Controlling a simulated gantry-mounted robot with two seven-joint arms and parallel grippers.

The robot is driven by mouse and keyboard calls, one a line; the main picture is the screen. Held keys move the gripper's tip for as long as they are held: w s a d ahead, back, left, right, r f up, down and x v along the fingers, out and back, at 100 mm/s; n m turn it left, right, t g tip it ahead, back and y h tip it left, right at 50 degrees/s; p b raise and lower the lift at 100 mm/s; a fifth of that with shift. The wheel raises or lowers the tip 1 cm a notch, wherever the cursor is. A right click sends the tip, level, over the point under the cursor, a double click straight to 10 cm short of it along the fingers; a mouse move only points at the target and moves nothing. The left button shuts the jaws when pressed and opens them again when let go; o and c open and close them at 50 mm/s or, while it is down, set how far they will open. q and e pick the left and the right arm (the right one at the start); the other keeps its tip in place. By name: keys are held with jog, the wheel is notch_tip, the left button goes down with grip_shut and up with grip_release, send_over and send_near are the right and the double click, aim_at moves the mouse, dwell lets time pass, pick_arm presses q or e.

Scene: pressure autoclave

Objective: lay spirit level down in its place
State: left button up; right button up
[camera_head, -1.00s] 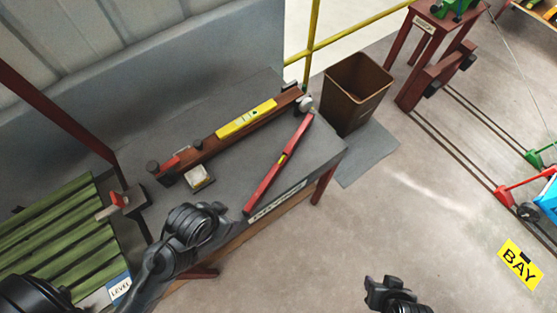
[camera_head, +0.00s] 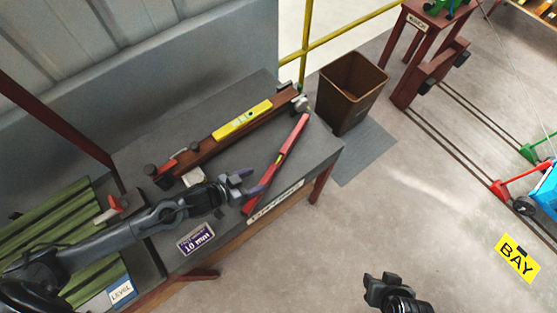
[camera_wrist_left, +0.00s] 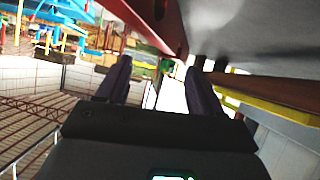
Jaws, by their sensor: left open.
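A yellow spirit level (camera_head: 242,118) lies along a brown beam (camera_head: 210,147) on the grey table. A slim red bar (camera_head: 288,146) lies slantwise near the table's front edge; I cannot tell whether it is also a level. My left gripper (camera_head: 251,182) is open and empty, with its fingers beside the red bar's near end. In the left wrist view the two dark fingers (camera_wrist_left: 160,65) stand apart, with the red bar (camera_wrist_left: 145,18) above them and a yellow strip (camera_wrist_left: 275,112) at right. My right gripper (camera_head: 378,287) hangs over the floor; its jaw state is unclear.
A brown bin (camera_head: 350,90) stands beyond the table's right end. Green slats (camera_head: 45,225) with a LEVEL label (camera_head: 121,291) lie at left. A purple label plate (camera_head: 195,239) and a small pale block (camera_head: 193,177) are on the table.

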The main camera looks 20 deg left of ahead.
aim_at(278, 160)
pick_arm(q)
jog(key=shift+m, duration=0.4)
jog(key=w, duration=0.6)
jog(key=shift+f+b, duration=0.1)
jog(key=shift+b, duration=0.3)
jog(key=shift+b+x, duration=0.45)
jog(key=shift+x, duration=2.65)
jog(key=shift+s+d, duration=0.15)
jog(key=shift+d, duration=0.05)
jog(key=shift+c, duration=0.3)
jog(key=c, duration=1.2)
jog(key=shift+f, duration=0.1)
grip_shut()
